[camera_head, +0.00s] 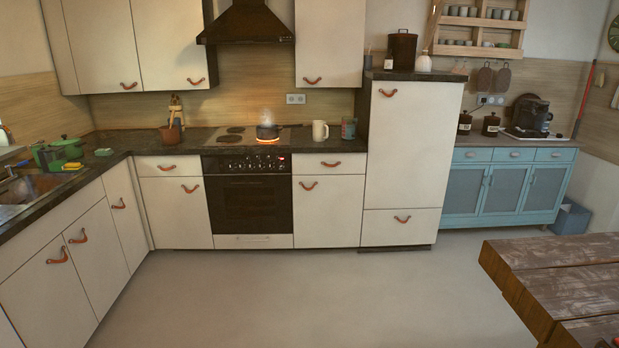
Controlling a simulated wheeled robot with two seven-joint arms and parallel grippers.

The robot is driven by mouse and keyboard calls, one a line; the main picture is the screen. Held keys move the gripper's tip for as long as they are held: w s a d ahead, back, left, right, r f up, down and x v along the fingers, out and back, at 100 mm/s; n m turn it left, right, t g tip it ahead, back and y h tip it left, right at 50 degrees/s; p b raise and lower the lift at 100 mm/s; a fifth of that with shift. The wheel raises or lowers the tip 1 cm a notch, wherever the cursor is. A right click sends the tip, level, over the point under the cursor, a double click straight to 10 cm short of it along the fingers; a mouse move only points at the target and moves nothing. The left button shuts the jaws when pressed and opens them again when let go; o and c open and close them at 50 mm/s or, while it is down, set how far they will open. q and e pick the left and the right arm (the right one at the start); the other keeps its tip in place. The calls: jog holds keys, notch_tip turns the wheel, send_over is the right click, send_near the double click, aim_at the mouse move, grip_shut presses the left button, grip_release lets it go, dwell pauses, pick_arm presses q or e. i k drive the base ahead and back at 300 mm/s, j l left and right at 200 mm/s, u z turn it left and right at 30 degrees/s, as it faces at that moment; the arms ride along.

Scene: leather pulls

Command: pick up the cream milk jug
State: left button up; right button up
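A cream milk jug (320,131) stands upright on the dark countertop (326,143), to the right of the stove. Its handle appears to face right. A tin or jar (349,128) stands close to its right. Neither of my grippers shows in the head view, and nothing touches the jug.
A steaming pot (267,131) sits on a glowing burner left of the jug. The tall white cabinet (411,150) rises just right of the tin. A wooden table (560,275) fills the lower right. The grey floor (290,295) before the stove is clear.

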aim_at(320, 128)
jog(key=i+z, duration=0.1)
jog(key=i, duration=2.5)
jog(key=i+l+u, duration=0.1)
jog(key=i, duration=0.4)
jog(key=i+l, duration=0.1)
jog(key=i, duration=0.35)
jog(key=i+l+u, duration=0.15)
jog(key=i, duration=0.35)
jog(key=i+l+u, duration=0.9)
jog(key=i+l, duration=0.05)
jog(key=i, duration=0.05)
